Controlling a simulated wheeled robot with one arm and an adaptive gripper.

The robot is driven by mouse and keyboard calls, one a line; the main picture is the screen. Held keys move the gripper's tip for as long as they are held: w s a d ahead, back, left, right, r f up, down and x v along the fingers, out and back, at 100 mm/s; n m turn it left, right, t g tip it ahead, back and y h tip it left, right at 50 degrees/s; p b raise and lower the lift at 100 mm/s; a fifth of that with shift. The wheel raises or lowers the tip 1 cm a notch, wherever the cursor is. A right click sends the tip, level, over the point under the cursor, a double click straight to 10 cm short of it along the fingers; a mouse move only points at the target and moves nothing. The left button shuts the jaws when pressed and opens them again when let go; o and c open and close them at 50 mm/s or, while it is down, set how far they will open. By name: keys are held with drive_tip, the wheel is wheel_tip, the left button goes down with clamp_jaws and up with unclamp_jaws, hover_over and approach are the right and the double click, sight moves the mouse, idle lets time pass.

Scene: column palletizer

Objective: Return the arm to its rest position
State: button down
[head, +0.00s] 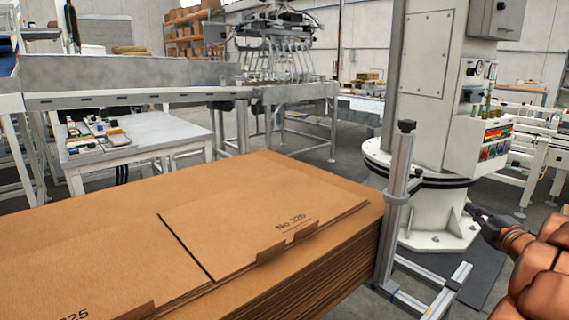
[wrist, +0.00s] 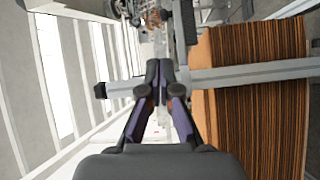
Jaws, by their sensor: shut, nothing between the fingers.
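My gripper (wrist: 160,72) shows in the wrist view with its two dark fingers together and nothing between them. In the head view my gripper (head: 472,210) is at the right, partly cut by my orange arm at the lower right corner. It is to the right of the grey metal post, apart from the cardboard stack.
A stack of flat brown cardboard sheets (head: 270,215) fills the lower left. A grey aluminium post (head: 398,200) stands at its right corner. A white column machine (head: 425,110) stands behind. A small white table (head: 150,130) with items stands at left. Floor is open between them.

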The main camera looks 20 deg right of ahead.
drive_tip(key=w+a+f+m+g+h, duration=0.35)
drive_tip(key=w+a+m+g, duration=0.25)
drive_tip(key=a+m, duration=0.2)
drive_tip(key=s+a+f+m+g+y, duration=0.1)
drive_tip(key=s+a+f+m+g, duration=0.15)
drive_tip(key=a, duration=0.45)
drive_tip(key=s+a+f+m+g+y, duration=0.1)
drive_tip(key=s+a+f+g, duration=0.15)
drive_tip(key=a, duration=0.45)
drive_tip(key=s+a+f+m+g+y, duration=0.1)
drive_tip(key=s+a+f+g+y, duration=0.15)
drive_tip(key=s+a, duration=0.65)
drive_tip(key=s+a+f+g+y, duration=0.15)
drive_tip(key=s+a+g, duration=0.25)
drive_tip(key=s+a, duration=0.5)
drive_tip(key=s+a+f+m+g+y, duration=0.1)
drive_tip(key=s+a+f+g+y, duration=0.15)
drive_tip(key=s+a, duration=0.65)
drive_tip(key=a+r+p, duration=0.3)
drive_tip(key=r+p, duration=2)
drive_tip(key=r, duration=0.1)
drive_tip(key=shift+w+r+h, duration=0.2)
drive_tip(key=shift+w+h, duration=0.1)
